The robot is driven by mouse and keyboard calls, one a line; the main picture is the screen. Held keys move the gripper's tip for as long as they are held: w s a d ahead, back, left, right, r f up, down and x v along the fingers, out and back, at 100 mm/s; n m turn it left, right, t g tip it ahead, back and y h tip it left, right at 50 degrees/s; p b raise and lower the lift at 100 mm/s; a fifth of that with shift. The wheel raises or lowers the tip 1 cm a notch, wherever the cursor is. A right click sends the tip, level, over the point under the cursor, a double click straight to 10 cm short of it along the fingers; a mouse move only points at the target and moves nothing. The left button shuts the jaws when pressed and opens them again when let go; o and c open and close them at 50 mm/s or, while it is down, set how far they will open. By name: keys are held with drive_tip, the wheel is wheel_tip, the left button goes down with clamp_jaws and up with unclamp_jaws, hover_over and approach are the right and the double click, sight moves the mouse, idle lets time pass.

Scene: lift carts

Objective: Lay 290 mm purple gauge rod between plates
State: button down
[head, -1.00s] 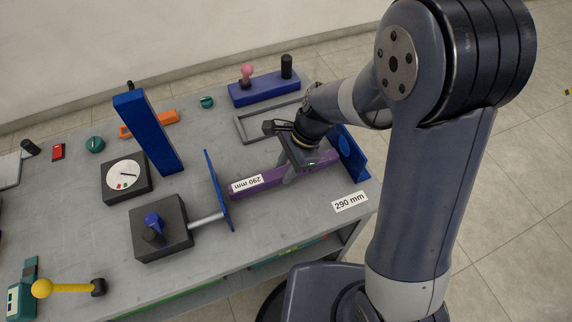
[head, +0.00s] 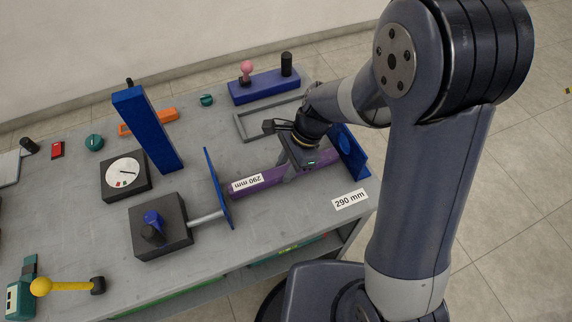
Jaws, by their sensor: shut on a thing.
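The purple gauge rod (head: 264,182) lies level between two blue plates, with a white "290 mm" label near its left end. Its left end is close to the left blue plate (head: 217,188), which sits on a metal shaft from a dark block. Its right end runs toward the right blue plate (head: 352,155); the arm and gripper partly hide that end, so contact there cannot be told. My gripper (head: 289,175) is shut on the rod right of its middle, from above. Whether the rod touches the bench is unclear.
The dark block (head: 160,228) with a blue knob stands left of the left plate. A tall blue post (head: 148,130), a dial box (head: 124,174) and a grey frame (head: 247,126) stand behind. A "290 mm" card (head: 350,199) lies at the front edge. A yellow-knobbed lever (head: 65,287) is front left.

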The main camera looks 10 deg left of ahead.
drive_tip(key=shift+f, duration=0.3)
drive_tip(key=c, duration=1)
unclamp_jaws()
drive_tip(key=shift+r, duration=0.15)
drive_tip(key=v, duration=1)
drive_tip(key=shift+w+d+r, duration=0.1)
drive_tip(key=shift+r, duration=0.2)
drive_tip(key=x, duration=1)
drive_tip(key=shift+f, duration=0.35)
drive_tip(key=shift+r, duration=0.45)
